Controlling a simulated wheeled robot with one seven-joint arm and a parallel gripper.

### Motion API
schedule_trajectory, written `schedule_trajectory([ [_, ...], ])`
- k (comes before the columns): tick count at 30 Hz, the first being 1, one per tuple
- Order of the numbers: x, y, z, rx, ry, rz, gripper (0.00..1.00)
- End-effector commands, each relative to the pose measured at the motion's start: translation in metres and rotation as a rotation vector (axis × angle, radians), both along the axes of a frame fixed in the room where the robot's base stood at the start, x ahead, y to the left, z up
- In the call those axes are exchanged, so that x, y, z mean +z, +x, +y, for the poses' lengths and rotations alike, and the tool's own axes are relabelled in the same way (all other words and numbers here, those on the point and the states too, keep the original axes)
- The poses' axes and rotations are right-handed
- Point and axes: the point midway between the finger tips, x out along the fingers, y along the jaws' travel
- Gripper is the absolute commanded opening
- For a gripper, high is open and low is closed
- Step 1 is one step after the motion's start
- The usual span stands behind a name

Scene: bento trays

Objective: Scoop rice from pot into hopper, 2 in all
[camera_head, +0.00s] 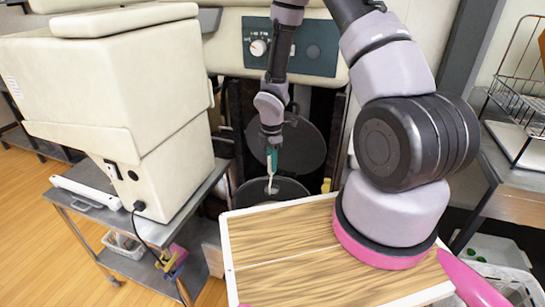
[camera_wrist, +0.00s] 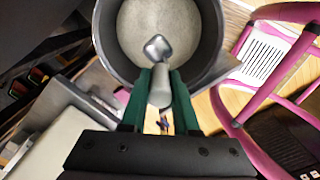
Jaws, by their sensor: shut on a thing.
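The pot (camera_head: 245,193) stands behind my wooden deck, dark and round; the wrist view shows its grey wall (camera_wrist: 106,40) and pale rice (camera_wrist: 135,30) inside. My gripper (camera_head: 272,158) points down over the pot. In the wrist view my gripper (camera_wrist: 160,88) is shut on the light handle of a scoop (camera_wrist: 158,47). The scoop's metal bowl is over the rice; I cannot tell whether it touches it or holds any. The large cream machine (camera_head: 120,90) at the left, on a metal cart, may be the hopper's machine; no hopper opening shows.
A dark round lid (camera_head: 300,145) stands upright behind the pot. A cream cooker body with a blue control panel (camera_head: 290,46) is above it. The metal cart (camera_head: 205,190) is close on the left. A wire rack (camera_head: 520,95) stands on a table at the right.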

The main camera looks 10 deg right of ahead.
Motion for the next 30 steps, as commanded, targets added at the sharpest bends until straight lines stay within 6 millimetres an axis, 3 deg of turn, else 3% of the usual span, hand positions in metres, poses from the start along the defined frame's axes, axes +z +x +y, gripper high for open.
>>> schedule_trajectory([
  [30,-0.144,-0.001,0.000,-0.001,-0.001,0.002,0.00],
])
